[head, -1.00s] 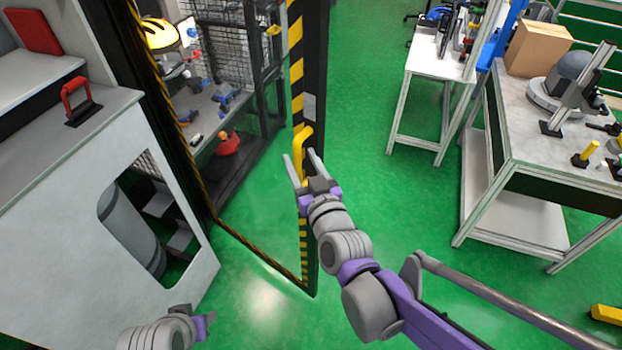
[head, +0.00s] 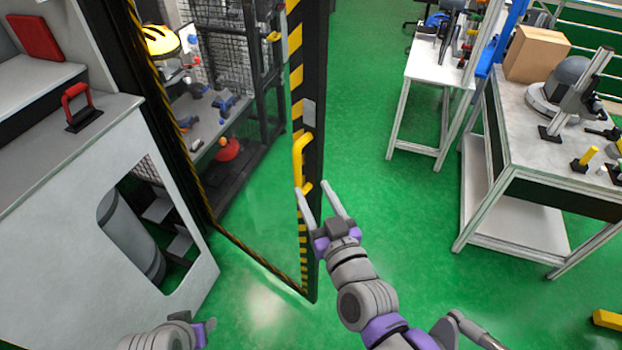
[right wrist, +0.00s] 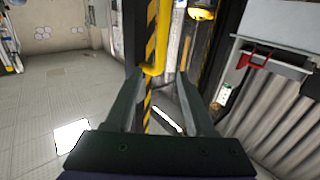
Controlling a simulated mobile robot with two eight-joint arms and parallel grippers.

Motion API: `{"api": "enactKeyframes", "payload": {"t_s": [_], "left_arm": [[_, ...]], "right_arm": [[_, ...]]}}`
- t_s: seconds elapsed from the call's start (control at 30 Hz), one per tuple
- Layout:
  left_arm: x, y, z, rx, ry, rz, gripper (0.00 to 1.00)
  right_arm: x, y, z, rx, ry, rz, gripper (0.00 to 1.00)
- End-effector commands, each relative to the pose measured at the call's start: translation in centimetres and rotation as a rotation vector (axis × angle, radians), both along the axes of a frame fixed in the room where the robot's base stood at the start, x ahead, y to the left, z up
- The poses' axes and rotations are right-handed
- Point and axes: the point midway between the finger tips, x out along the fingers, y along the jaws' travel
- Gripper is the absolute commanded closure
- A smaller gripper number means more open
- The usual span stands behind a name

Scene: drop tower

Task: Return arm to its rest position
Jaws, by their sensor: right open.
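My right gripper (head: 318,188) is open and empty. Its two grey fingers stand apart, just below and beside the yellow handle (head: 299,158) on the black-and-yellow striped door edge. In the right wrist view the open jaws of the right gripper (right wrist: 157,80) face the yellow handle (right wrist: 160,35), which shows ahead and between the fingers. I see nothing held. My left gripper (head: 205,330) shows only in part at the bottom left of the head view, and its jaw opening is not clear.
The striped door frame (head: 313,90) stands close ahead. A grey machine body with a red handle (head: 77,105) is at left. A workbench (head: 530,150) with a cardboard box (head: 536,54) is at right. Green floor (head: 380,210) lies clear between.

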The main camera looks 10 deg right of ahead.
Motion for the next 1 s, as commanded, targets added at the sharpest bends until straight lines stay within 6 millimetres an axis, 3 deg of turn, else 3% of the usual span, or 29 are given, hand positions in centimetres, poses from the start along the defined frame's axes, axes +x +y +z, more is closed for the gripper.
{"api": "enactKeyframes", "payload": {"t_s": [0.23, 0.37, 0.47, 0.6, 0.7, 0.83, 1.0], "left_arm": [[0.0, 0.0, 0.0, 0.000, 0.000, 0.000, 0.50], [0.0, 0.0, 0.0, 0.000, 0.000, 0.000, 0.50], [0.0, 0.0, 0.0, 0.000, 0.000, 0.000, 0.50], [0.0, 0.0, 0.1, 0.000, 0.000, 0.000, 0.50], [0.0, 0.0, 0.1, 0.000, 0.000, 0.000, 0.50], [0.0, 0.0, 0.1, 0.000, -0.001, 0.000, 0.50], [0.0, 0.0, 0.1, 0.000, 0.000, 0.000, 0.50]], "right_arm": [[-0.1, 0.0, -0.4, -0.005, 0.023, 0.008, 0.45], [-0.8, -0.1, -3.2, -0.026, 0.164, 0.047, 0.45], [-2.6, -1.0, -7.2, -0.050, 0.369, 0.066, 0.45], [-6.7, -3.7, -12.6, -0.077, 0.687, 0.025, 0.45], [-10.0, -5.9, -15.3, -0.085, 0.879, -0.038, 0.45], [-13.2, -7.9, -17.1, -0.088, 1.037, -0.113, 0.45], [-14.5, -8.7, -17.6, -0.089, 1.102, -0.147, 0.45]]}}
